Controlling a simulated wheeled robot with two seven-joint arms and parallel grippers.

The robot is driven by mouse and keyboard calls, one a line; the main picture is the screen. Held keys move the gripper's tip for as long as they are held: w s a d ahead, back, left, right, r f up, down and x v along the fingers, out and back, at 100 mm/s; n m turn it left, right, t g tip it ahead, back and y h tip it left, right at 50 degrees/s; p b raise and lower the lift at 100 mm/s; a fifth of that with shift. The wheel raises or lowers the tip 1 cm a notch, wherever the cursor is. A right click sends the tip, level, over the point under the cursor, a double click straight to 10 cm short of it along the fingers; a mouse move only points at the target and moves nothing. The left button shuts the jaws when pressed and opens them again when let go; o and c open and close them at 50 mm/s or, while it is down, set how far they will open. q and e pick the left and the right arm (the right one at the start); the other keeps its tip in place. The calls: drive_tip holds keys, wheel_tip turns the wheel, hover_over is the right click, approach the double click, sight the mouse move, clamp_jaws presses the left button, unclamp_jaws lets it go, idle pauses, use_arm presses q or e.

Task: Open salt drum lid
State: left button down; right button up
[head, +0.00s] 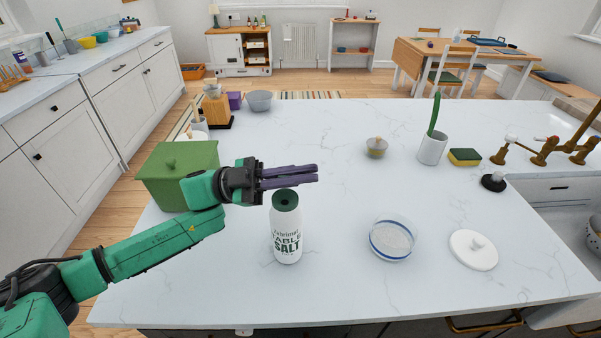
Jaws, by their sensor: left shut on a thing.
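The salt drum (287,232) is a white bottle labelled TABLE SALT. It stands upright near the front of the white counter. Its green top (286,199) shows a dark round spot in the middle. My left gripper (316,173) reaches in from the left, its purple fingers lying level at the drum's top, just behind and above it. The fingers are close together, shut on the lid part of the drum. The held part is mostly hidden by the fingers. My right gripper is not in view.
A glass bowl (392,239) with a blue band and white contents stands right of the drum. A white knobbed lid (473,250) lies farther right. A green lidded box (177,173) stands left, beside my arm. The counter's middle (320,130) is clear.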

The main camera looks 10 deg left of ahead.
use_arm(q)
drive_tip(key=shift+w+a+r+n+t+p, duration=0.1)
drive_tip(key=shift+w+r+n+t+p, duration=0.25)
drive_tip(key=shift+n, duration=0.35)
drive_tip(key=shift+w+a+r+n+t+p, duration=0.1)
drive_tip(key=shift+w+n+t+p, duration=0.25)
drive_tip(key=shift+n, duration=0.35)
drive_tip(key=w+n+t+p, duration=0.1)
drive_tip(key=n, duration=0.1)
drive_tip(key=w+n+t+p, duration=0.1)
drive_tip(key=n, duration=0.2)
drive_tip(key=w+n+t+p, duration=0.1)
drive_tip(key=n+t, duration=0.1)
drive_tip(key=n, duration=0.1)
drive_tip(key=shift+w+a+p, duration=0.1)
drive_tip(key=shift+a+p, duration=0.25)
drive_tip(key=c, duration=1)
unclamp_jaws()
